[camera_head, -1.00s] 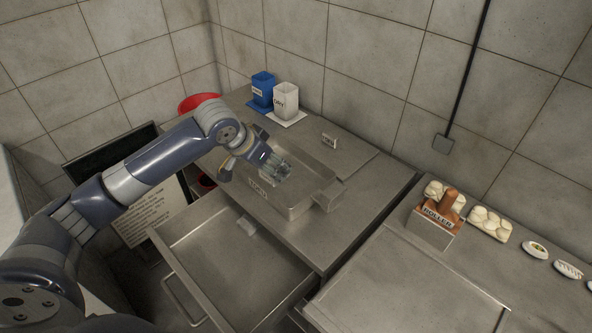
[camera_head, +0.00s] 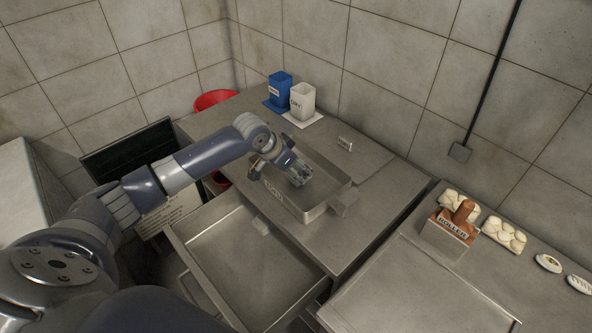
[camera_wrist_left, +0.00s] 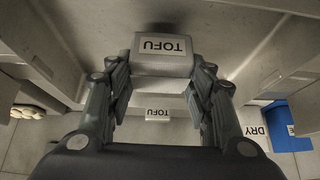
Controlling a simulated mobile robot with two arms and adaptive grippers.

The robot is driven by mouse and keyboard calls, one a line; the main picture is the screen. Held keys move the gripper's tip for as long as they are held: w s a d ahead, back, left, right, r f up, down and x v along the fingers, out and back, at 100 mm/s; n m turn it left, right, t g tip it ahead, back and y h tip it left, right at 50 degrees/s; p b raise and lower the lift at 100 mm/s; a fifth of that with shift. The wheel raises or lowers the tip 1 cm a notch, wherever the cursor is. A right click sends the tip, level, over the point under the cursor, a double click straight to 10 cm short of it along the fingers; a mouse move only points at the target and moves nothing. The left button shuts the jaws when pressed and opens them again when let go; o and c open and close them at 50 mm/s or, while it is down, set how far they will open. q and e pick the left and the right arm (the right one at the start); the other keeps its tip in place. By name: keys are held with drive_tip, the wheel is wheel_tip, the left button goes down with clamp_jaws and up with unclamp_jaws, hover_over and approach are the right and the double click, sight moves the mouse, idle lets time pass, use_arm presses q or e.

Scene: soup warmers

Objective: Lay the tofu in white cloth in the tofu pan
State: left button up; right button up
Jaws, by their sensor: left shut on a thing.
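The tofu in white cloth (camera_wrist_left: 162,62) is a pale block with a TOFU label in the left wrist view. It sits between the fingertips of my left gripper (camera_wrist_left: 160,82), which is shut on it. In the head view my left gripper (camera_head: 301,178) points down inside the metal tofu pan (camera_head: 318,213), and its fingers mostly hide the tofu. The pan is a shallow rectangular tray with a TOFU label on its front wall. Whether the tofu touches the pan floor I cannot tell. My right gripper is not in view.
Blue (camera_head: 279,91) and white (camera_head: 302,103) containers stand at the back. An open drawer (camera_head: 180,240) juts out below.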

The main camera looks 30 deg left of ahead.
use_arm(q)
drive_tip(key=shift+f, duration=0.75)
drive_tip(key=shift+f, duration=0.1)
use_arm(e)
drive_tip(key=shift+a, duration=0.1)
use_arm(q)
drive_tip(key=o, duration=1.1)
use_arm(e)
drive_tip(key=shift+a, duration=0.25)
use_arm(q)
drive_tip(key=shift+r, duration=0.25)
drive_tip(key=v, duration=1.1)
drive_tip(key=shift+s+a+r+b, duration=0.1)
drive_tip(key=shift+s+r+b, duration=0.15)
drive_tip(key=shift+r+b, duration=0.05)
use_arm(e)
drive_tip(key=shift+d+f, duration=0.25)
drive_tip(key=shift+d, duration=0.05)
